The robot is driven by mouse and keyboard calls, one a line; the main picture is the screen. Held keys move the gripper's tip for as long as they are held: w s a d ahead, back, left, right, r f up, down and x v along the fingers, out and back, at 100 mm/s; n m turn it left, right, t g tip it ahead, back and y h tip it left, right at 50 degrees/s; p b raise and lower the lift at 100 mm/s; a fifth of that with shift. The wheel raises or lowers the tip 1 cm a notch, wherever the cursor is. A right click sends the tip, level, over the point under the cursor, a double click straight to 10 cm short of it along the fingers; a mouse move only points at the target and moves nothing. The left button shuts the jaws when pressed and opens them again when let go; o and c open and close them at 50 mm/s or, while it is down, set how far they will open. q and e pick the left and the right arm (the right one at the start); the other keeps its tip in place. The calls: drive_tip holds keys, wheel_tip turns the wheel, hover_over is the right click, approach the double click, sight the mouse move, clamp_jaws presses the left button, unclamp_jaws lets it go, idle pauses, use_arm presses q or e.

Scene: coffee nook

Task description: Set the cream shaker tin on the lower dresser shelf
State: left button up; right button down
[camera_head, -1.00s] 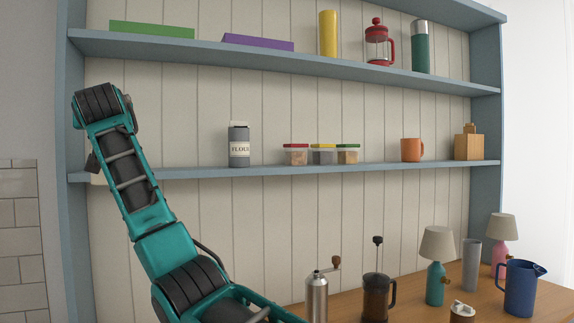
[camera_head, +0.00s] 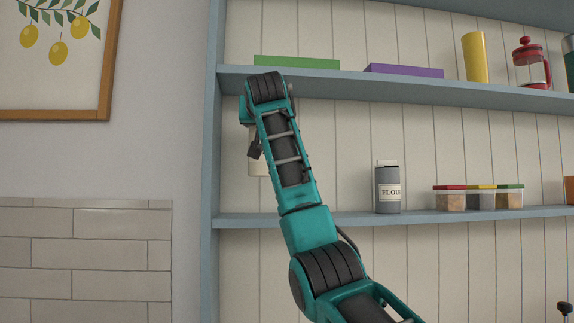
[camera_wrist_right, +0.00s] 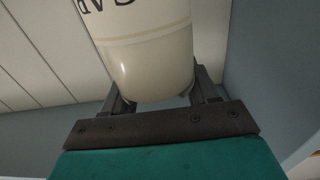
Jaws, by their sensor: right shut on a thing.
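The cream shaker tin (camera_wrist_right: 150,62) fills the top middle of the right wrist view, with dark lettering partly cut off. My right gripper (camera_wrist_right: 163,98) is shut on it, a dark finger on each side. In the head view a sliver of the cream tin (camera_head: 258,164) shows left of my teal right arm, which hides most of it. The tin is above the level of the lower dresser shelf (camera_head: 345,217), near its left end. Whether it is over the board or in front of it is unclear. My left gripper is not in view.
On the lower shelf, a grey flour tin (camera_head: 387,190) stands right of my arm, then several small lidded jars (camera_head: 481,197). The upper shelf (camera_head: 400,88) is close to my wrist. The dresser's blue side post (camera_head: 212,170) bounds the left.

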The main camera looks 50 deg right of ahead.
sight(261, 158)
wheel_tip(261, 158, down, 3)
drive_tip(key=shift+w+d+f, duration=0.1)
drive_tip(key=shift+w, duration=0.05)
wheel_tip(261, 158, down, 4)
drive_tip(key=shift+f, duration=0.55)
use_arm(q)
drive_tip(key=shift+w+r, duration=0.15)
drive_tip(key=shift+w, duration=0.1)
use_arm(e)
drive_tip(key=shift+f, duration=0.15)
drive_tip(key=shift+c, duration=1.5)
unclamp_jaws()
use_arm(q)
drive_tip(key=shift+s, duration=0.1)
